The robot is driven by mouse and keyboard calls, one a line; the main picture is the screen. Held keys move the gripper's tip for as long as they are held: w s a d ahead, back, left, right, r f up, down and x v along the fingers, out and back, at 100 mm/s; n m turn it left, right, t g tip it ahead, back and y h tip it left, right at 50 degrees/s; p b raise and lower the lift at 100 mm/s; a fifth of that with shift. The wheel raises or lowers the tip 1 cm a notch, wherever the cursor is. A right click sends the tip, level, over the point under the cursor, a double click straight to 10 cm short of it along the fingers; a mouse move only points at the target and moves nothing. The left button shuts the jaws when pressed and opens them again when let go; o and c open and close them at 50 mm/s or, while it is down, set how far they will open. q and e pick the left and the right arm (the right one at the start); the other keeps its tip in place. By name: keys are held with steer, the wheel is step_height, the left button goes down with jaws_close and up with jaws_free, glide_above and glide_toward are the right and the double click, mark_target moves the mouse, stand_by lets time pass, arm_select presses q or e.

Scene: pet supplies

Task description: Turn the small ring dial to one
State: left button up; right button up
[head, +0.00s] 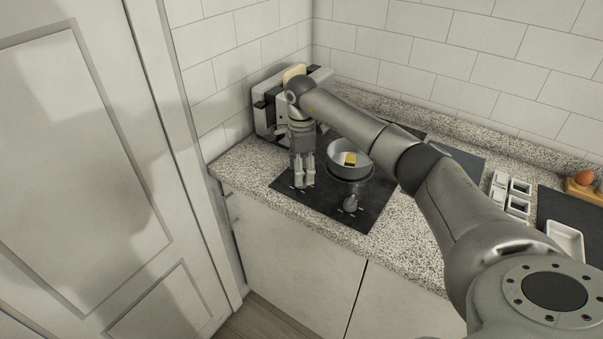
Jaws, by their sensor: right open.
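The black hob (322,207) is set in the speckled counter near the left corner. My right gripper (304,185) points down over the hob's front left part, its fingers open with a narrow gap. I cannot tell whether the fingertips touch the hob. No ring dial shows clearly; the gripper may hide one, and the small marks along the hob's front are too small to read. A small grey object (350,203) stands on the hob's front right part; I cannot tell what it is. My left gripper is not in view.
A grey pan (349,170) with a yellow piece (350,159) in it sits on the hob, right of the gripper. A black and white toaster-like appliance (263,117) stands behind, by the wall. Small white dishes (518,205) and eggs (585,178) are to the right.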

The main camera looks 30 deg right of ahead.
steer(key=shift+f, duration=1.35)
steer(key=c, duration=1)
steer(key=shift+m, duration=0.4)
steer(key=m, duration=0.2)
steer(key=shift+m, duration=0.4)
steer(key=m, duration=0.3)
steer(key=shift+m, duration=0.3)
steer(key=m, duration=0.6)
steer(key=shift+m, duration=0.3)
